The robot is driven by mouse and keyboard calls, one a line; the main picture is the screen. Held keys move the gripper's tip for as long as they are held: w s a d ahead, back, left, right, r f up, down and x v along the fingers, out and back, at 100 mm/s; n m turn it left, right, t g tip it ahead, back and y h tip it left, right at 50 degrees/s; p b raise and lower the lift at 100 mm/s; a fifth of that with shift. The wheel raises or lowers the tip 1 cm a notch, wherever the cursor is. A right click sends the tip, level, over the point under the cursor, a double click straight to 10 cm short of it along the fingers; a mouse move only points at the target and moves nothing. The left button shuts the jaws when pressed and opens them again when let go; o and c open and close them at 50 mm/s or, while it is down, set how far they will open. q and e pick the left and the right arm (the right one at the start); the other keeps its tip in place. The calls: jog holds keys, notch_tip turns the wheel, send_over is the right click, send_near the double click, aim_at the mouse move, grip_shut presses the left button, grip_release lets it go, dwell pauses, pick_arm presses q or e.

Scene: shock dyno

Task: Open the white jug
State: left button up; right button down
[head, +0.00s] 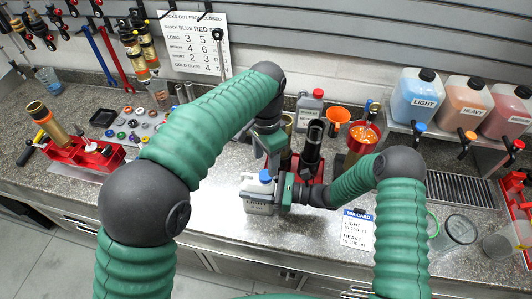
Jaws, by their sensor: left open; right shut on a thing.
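My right gripper (279,190) comes in from the right and is shut on the upper right side of the jug. The gripper hides part of that side.
A red fixture (318,168) with black cylinders stands behind my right gripper. Red cup (361,138), orange funnel (338,115) and a grey jug (309,108) are behind. The front counter left of the jug is clear.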

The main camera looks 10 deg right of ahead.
aim_at(266, 174)
pick_arm(q)
notch_tip(266, 174, down, 6)
jog(key=shift+r, duration=0.1)
grip_shut()
jog(key=n, duration=0.6)
jog(key=shift+n, duration=0.4)
jog(key=shift+o, duration=0.5)
grip_release()
